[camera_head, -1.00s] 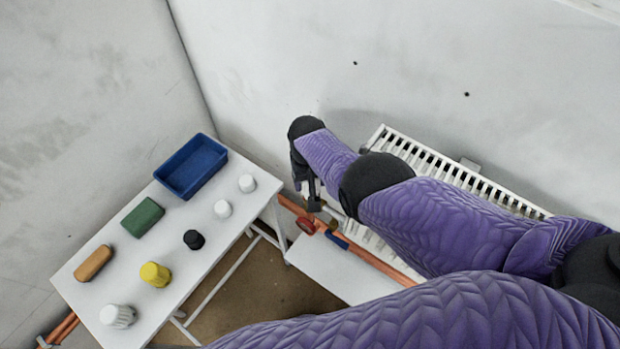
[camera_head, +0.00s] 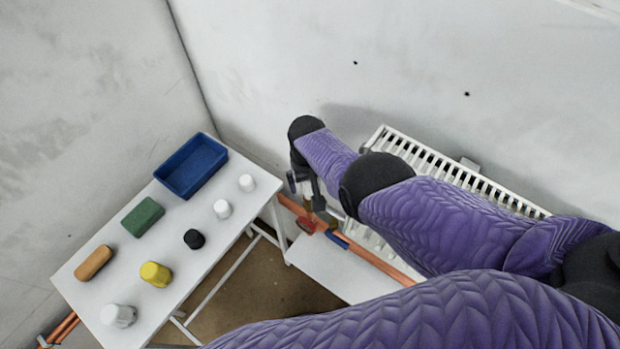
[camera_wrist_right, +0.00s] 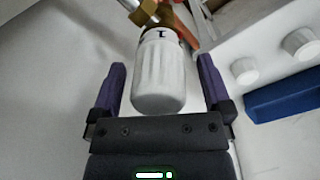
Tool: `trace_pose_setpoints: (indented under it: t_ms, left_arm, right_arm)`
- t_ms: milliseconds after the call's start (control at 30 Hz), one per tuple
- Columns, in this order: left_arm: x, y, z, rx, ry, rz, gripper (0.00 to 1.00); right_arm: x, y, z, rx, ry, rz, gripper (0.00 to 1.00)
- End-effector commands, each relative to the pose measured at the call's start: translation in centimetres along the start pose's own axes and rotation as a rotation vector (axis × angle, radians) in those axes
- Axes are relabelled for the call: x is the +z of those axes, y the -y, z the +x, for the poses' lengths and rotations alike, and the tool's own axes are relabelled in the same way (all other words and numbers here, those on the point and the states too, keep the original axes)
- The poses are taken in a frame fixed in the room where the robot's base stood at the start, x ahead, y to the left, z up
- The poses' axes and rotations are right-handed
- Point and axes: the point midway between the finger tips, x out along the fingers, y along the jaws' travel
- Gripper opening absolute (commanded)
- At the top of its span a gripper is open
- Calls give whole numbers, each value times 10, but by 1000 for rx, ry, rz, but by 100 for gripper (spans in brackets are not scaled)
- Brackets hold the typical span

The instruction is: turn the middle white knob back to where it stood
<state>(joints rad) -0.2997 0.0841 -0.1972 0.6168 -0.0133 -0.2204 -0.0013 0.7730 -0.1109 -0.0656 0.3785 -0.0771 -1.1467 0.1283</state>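A white ribbed knob (camera_wrist_right: 158,78) with a small dark blue mark at its far end sits on a brass valve (camera_wrist_right: 153,14) in the right wrist view. My right gripper (camera_wrist_right: 161,80) is open around the knob. One purple finger is on each side, with a visible gap between each finger and the knob. In the head view my right gripper (camera_head: 312,192) is at the left end of the white radiator (camera_head: 440,155), and the knob is mostly hidden there by my gripper and arm. My left gripper is not in view.
A white table (camera_head: 195,245) at left holds a blue tray (camera_head: 191,166), a green block (camera_head: 143,217), an orange block (camera_head: 94,263), and yellow, black and white caps. Copper pipes (camera_head: 375,262) with a red handle (camera_head: 306,225) and a blue handle (camera_head: 338,240) run below my gripper.

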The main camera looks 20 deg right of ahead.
Motion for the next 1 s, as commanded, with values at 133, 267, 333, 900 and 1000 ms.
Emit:
trace_pose_setpoints:
  t_ms: [133,267,333,900,1000]
  left_arm:
    - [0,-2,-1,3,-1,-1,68]
    - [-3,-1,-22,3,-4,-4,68]
    - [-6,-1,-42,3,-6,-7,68]
    - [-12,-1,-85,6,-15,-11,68]
    - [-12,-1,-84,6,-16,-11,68]
  right_arm:
    - [0,0,-1,0,-1,0,100]
    - [-1,0,-25,0,-3,0,100]
    - [-1,0,-46,0,-3,0,100]
    - [0,0,-99,0,0,0,100]
    - [0,0,-98,0,1,0,100]
